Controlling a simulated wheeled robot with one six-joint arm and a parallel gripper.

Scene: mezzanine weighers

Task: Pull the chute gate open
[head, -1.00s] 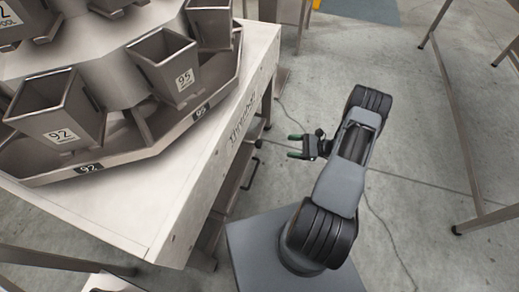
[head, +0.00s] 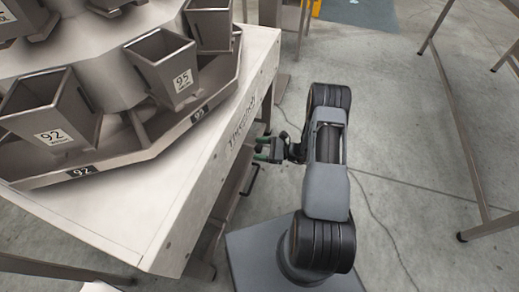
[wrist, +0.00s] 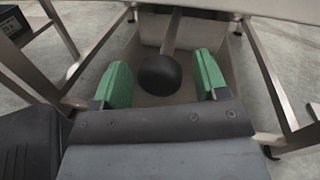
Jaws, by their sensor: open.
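A round black knob (wrist: 160,76) on a pale rod (wrist: 172,32) shows in the wrist view, in front of a pale chute-like box (wrist: 205,38) under the machine. I take it for the chute gate's handle; the gate itself is not clearly visible. My gripper (wrist: 163,88) is open, with one green finger on each side of the knob in the picture. I see no contact, and cannot tell if the knob is fully between the fingers in depth. In the head view my gripper (head: 263,148) is beside the machine's side panel, and the knob is not clearly visible.
The weigher's white table (head: 215,160) carries metal buckets marked 92 (head: 50,115) and 95 (head: 165,68). Metal legs (wrist: 270,75) flank the box in the wrist view. A metal frame (head: 455,115) stands at right, with clear floor (head: 395,130) between.

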